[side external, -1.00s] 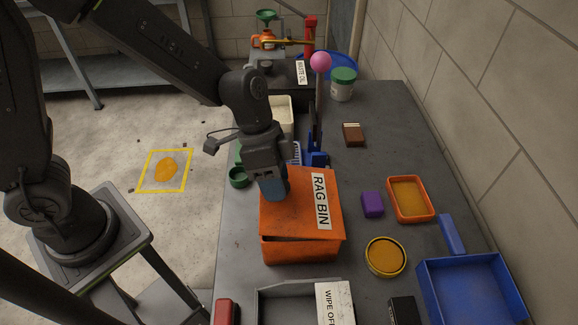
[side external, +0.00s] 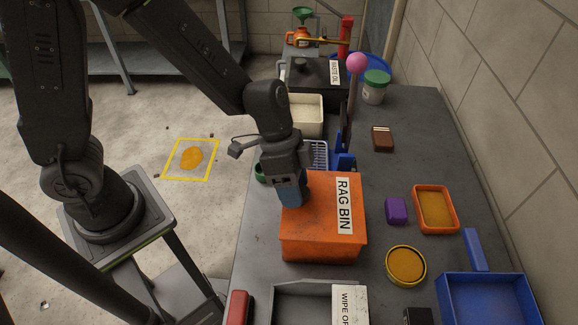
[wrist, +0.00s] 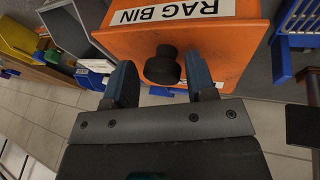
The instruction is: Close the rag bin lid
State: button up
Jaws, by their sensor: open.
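The orange rag bin (side external: 322,244) stands on the grey bench in the side view. Its lid (side external: 318,214), with a white RAG BIN label, lies flat on the bin, and no gap shows along the front edge. The bin also fills the upper middle of the wrist view (wrist: 240,45). A black knob (wrist: 163,66) shows there on the orange surface. My gripper (side external: 288,196) is at the lid's left edge. In the wrist view its two blue fingers (wrist: 160,85) are apart, on either side of the knob. I cannot tell whether they touch it.
A wipe-off tray (side external: 305,302) stands in front of the bin. A purple block (side external: 396,211), an orange tray (side external: 456,221) and a round yellow tin (side external: 424,270) lie to the right. A blue rack and a pink-topped rod (side external: 356,63) stand behind.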

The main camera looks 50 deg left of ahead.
jog(key=v, duration=1.3)
jog(key=shift+r, duration=0.2)
jog(key=shift+a, duration=0.1)
jog(key=s+a+r+n+t+y, duration=0.4)
jog(key=s+a+r+n+t, duration=0.1)
jog(key=s+a+n, duration=0.4)
jog(key=shift+a+r+n+t+y, duration=0.15)
jog(key=shift+a+n+t+y, duration=0.2)
jog(key=shift+n, duration=0.25)
